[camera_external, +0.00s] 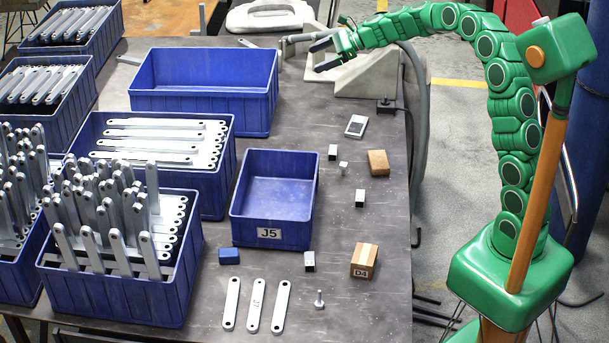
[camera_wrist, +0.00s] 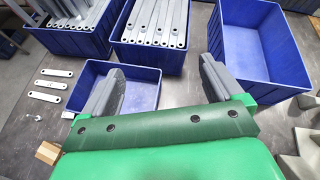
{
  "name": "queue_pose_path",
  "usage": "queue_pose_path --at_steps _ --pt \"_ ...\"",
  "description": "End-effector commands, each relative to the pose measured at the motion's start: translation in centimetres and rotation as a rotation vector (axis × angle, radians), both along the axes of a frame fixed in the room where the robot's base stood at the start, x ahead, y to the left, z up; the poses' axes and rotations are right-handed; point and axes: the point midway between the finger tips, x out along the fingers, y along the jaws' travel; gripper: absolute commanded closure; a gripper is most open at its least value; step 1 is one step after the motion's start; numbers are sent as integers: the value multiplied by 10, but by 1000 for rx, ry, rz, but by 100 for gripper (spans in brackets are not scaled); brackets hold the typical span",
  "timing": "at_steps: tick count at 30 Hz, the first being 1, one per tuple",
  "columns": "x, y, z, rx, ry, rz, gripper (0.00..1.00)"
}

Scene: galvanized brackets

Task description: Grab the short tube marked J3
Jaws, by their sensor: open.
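Several short square metal tubes with dark open ends stand on the dark table in the external view: one at the back (camera_external: 333,152), one in the middle (camera_external: 360,197) and one in front (camera_external: 309,261). I cannot read a J3 mark on any of them. My gripper (camera_external: 304,54) is at the back of the table, beyond the empty blue bin and well away from the tubes. In the wrist view my gripper (camera_wrist: 160,62) has its two grey fingers spread wide, with nothing held between them. The tubes cannot be made out in the wrist view.
A small blue bin marked J5 (camera_external: 240,233) and a larger blue bin (camera_external: 200,98) are empty. Bracket-filled bins crowd the left. Three flat brackets (camera_external: 255,303), a blue block (camera_external: 229,256), wooden blocks (camera_external: 363,262) and a grey device (camera_external: 356,126) lie on the table.

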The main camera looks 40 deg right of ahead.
Motion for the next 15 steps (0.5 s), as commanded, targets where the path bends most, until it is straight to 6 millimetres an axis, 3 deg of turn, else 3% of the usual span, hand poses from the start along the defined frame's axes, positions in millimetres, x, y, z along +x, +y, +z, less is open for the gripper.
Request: queue_pose_path --at_steps 15 --pt "59 -38 -23 158 94 -200 6"
